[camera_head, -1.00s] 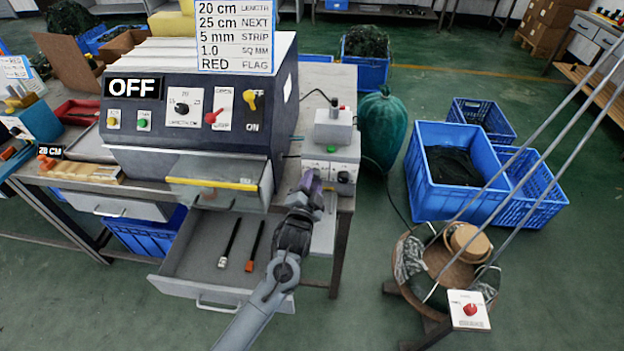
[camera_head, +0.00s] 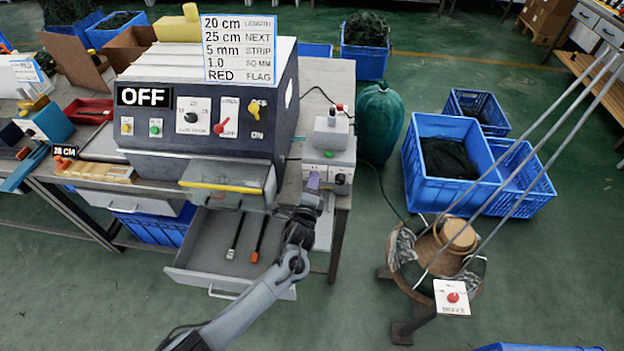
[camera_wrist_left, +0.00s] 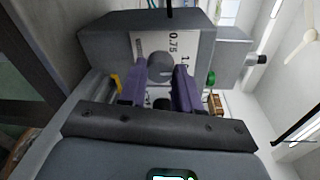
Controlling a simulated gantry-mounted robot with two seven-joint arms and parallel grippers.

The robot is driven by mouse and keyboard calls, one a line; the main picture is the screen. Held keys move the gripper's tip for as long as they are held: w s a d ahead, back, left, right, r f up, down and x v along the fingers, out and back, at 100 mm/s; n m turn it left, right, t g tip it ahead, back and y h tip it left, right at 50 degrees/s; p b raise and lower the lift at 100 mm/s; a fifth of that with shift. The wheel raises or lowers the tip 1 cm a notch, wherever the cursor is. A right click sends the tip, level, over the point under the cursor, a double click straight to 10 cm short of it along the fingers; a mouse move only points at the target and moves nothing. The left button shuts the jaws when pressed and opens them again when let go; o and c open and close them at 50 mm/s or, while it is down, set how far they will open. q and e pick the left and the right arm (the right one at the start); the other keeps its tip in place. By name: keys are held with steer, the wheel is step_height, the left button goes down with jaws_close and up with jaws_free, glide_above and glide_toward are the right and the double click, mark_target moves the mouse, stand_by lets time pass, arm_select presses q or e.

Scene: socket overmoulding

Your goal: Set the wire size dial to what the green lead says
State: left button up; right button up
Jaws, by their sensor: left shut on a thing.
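The wire size dial (camera_wrist_left: 160,68) is a round grey knob on a white plate marked 0.75 and another value, partly covered, in the left wrist view. My left gripper (camera_wrist_left: 160,90) has its purple fingers on both sides of the knob, shut on it. In the head view my left gripper (camera_head: 313,183) is at the front of the small grey box (camera_head: 345,160) right of the big machine, where it hides the dial. I cannot make out a green lead. My right gripper is not in view.
The big machine (camera_head: 150,145) reads OFF and carries a sign (camera_head: 240,48) with 1.0 SQ MM. A green sack (camera_head: 380,125), blue crates (camera_head: 415,180) and a wire reel stand (camera_head: 410,270) stand right.

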arm_select(q)
steer(key=shift+d+m+y+p, duration=0.1)
steer(key=shift+m+y+p, duration=0.6)
steer(key=shift+m, duration=2.05)
steer(key=shift+d+m+y+p, duration=0.1)
steer(key=shift+m+y+p, duration=0.2)
steer(key=shift+m+p, duration=1.55)
steer(key=shift+m+b, duration=0.9)
steer(key=shift+m, duration=0.1)
steer(key=o, duration=1.1)
steer(key=shift+c, duration=0.2)
